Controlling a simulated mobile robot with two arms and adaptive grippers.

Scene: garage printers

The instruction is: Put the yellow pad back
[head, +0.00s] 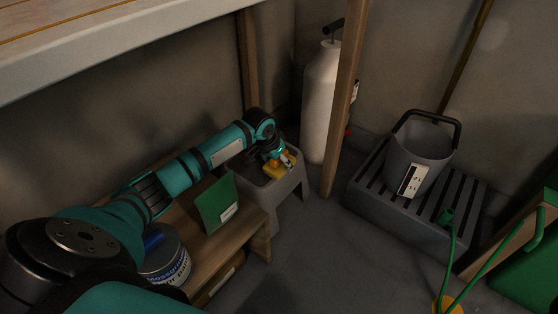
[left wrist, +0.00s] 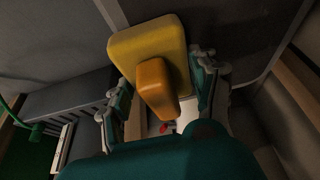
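The yellow pad (head: 274,173) is at the top of the grey stool (head: 259,190) in the head view; my gripper partly hides it. In the left wrist view the pad (left wrist: 150,38) shows a yellow slab with an orange grip (left wrist: 154,88) standing up toward the camera. My left gripper (head: 285,161) is right over the pad. In the left wrist view its fingers (left wrist: 160,88) stand apart on either side of the orange grip, with a narrow gap visible. Whether the pad touches the stool is hard to tell. My right gripper is not in view.
A wooden bench with a green card (head: 213,204) and a labelled tin (head: 165,262) lies under my left arm. A wooden post (head: 345,100) and a white cylinder (head: 319,105) stand behind the stool. A grey bucket (head: 419,150) sits on a slatted box (head: 405,205). Floor between is clear.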

